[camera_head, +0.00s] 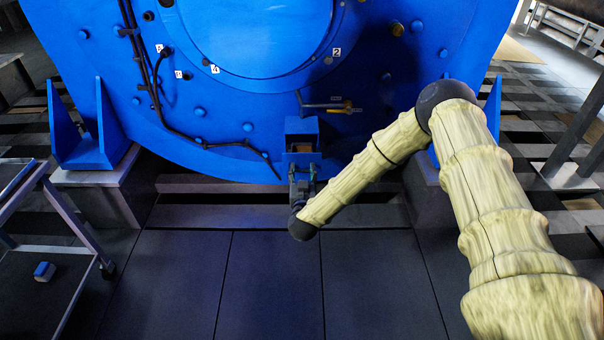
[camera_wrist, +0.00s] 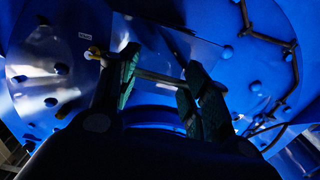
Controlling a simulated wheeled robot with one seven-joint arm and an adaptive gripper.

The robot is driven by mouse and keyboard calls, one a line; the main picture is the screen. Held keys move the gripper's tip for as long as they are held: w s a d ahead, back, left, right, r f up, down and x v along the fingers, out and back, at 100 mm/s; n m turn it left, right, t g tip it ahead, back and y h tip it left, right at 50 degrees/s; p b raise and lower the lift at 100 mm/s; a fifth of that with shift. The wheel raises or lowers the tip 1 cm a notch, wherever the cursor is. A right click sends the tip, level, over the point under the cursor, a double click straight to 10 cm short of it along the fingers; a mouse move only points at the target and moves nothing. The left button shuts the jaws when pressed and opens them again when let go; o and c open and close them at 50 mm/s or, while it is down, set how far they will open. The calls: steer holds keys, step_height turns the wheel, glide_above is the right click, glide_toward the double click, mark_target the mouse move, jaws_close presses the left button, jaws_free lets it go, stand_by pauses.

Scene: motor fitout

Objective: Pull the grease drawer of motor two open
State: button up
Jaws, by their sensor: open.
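Motor two is a big blue round housing (camera_head: 215,110) that fills the upper head view. A small blue box (camera_head: 302,125) juts from its lower middle, with a brownish front or opening (camera_head: 301,147); it looks like the grease drawer, but I cannot tell how far it is pulled out. My gripper (camera_head: 302,176) is just below and in front of the box. In the wrist view my gripper (camera_wrist: 160,85) shows two dark fingers spread apart, with blue surface beyond them. I cannot tell whether they touch the drawer; its handle is not clear.
A thin metal lever (camera_head: 328,105) with a brass end sits just above the box; it also crosses behind the fingers in the wrist view (camera_wrist: 160,78). A dark cable (camera_head: 157,90) runs down the housing. A cart (camera_head: 75,220) stands at left. The dark floor (camera_head: 270,285) in front is clear.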

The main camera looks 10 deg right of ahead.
steer(key=o, duration=0.4)
steer(key=shift+d+f, duration=0.1)
steer(key=shift+f, duration=0.05)
steer(key=shift+o, duration=0.2)
steer(key=shift+a, duration=0.4)
